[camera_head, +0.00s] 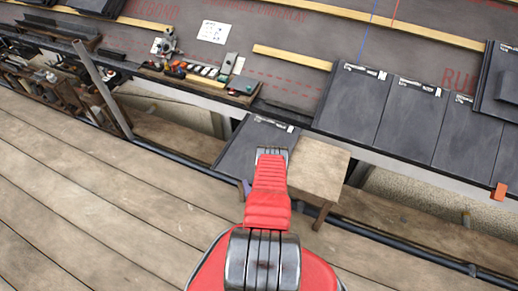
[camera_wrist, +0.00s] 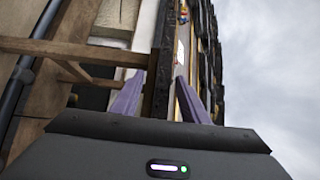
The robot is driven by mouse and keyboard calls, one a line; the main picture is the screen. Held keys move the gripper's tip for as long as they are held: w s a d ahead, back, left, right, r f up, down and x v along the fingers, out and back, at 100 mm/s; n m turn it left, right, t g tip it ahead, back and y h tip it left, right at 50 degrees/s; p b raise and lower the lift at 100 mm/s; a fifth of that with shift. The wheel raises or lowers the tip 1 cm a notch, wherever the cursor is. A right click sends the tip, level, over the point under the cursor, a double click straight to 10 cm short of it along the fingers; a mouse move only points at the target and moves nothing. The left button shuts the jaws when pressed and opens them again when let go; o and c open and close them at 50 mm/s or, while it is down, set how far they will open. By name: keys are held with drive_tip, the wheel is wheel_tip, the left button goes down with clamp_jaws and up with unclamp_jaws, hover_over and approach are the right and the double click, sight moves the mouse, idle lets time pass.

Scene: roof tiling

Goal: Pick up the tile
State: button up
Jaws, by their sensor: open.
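The dark grey tile (camera_head: 250,148) with a white label strip on its far edge lies beside the wooden stand (camera_head: 318,168), partly over it, below the roof's eave. My red arm hides part of the tile. My gripper is mostly hidden behind the arm in the head view, where only one purple fingertip shows. In the wrist view my gripper (camera_wrist: 160,97) has its two purple fingers apart. A dark edge-on strip stands between them, likely the tile and stand edge. I cannot tell whether either finger touches it.
Several laid tiles (camera_head: 408,110) cover the roof at right. A tool tray (camera_head: 205,78) and a paper sheet (camera_head: 213,32) lie on the underlay. Wooden battens (camera_head: 292,57) cross it. A leaning metal pole (camera_head: 103,88) stands at left. The plank deck (camera_head: 90,205) is clear at lower left.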

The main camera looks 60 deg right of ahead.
sight(241, 174)
drive_tip(key=shift+x, duration=1.8)
drive_tip(key=shift+w, duration=0.1)
drive_tip(key=shift+r+x, duration=0.15)
drive_tip(key=shift+x, duration=1.15)
drive_tip(key=shift+r+x, duration=0.15)
drive_tip(key=shift+x, duration=1.1)
drive_tip(key=shift+c, duration=0.3)
clamp_jaws()
